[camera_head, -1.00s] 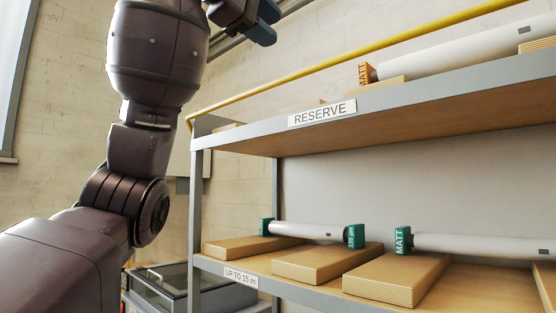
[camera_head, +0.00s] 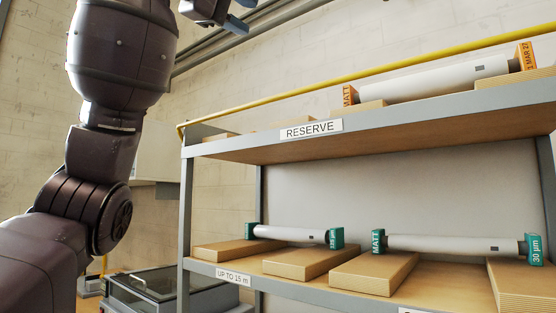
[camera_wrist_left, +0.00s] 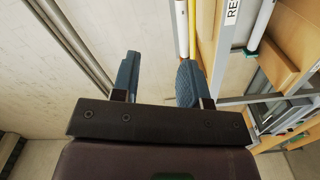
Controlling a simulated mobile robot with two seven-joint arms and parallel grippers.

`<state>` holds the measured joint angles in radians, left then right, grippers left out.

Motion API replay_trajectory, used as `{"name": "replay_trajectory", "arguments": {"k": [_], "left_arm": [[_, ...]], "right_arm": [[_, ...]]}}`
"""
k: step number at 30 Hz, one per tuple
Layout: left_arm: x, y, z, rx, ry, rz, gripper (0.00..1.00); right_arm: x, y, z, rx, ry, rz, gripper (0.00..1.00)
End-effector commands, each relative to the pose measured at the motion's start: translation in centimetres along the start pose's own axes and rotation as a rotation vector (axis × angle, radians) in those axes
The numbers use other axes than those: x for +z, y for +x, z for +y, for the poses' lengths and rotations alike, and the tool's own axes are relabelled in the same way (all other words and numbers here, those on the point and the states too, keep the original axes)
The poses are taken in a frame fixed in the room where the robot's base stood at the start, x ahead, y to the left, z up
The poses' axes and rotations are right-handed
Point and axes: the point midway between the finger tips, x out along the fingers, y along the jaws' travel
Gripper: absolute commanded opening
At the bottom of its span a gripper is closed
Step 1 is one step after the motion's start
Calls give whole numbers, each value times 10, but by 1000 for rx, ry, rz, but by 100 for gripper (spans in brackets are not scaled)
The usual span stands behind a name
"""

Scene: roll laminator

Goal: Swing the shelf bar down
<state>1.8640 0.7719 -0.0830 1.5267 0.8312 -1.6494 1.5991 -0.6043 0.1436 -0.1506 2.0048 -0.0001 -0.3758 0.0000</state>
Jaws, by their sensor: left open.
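The yellow shelf bar (camera_head: 345,88) runs along the front of the upper RESERVE shelf (camera_head: 400,115), raised above its grey edge. It slopes up to the right in the head view. My left gripper (camera_head: 241,13) is at the top edge of the head view, partly cut off, above the bar's left part. In the left wrist view my left gripper (camera_wrist_left: 158,72) is open, with nothing between its two blue fingers. The bar (camera_wrist_left: 182,30) shows there just beyond the right-hand fingertip; I cannot tell whether they touch. My right gripper is not in view.
A white roll with orange ends (camera_head: 435,80) lies on the upper shelf. A glass-lidded machine (camera_head: 150,290) stands at lower left. Grey rails (camera_head: 260,30) run along the wall.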

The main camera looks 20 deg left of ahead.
Motion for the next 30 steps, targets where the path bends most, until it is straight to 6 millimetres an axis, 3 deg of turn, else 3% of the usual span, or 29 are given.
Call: {"name": "replay_trajectory", "arguments": {"k": [14,20,30], "left_arm": [[4,10,26,242,449,151,41],[9,28,18,309,639,234,41],[19,67,-20,349,870,330,41]], "right_arm": [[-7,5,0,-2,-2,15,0],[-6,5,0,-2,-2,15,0],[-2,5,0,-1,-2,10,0]]}}
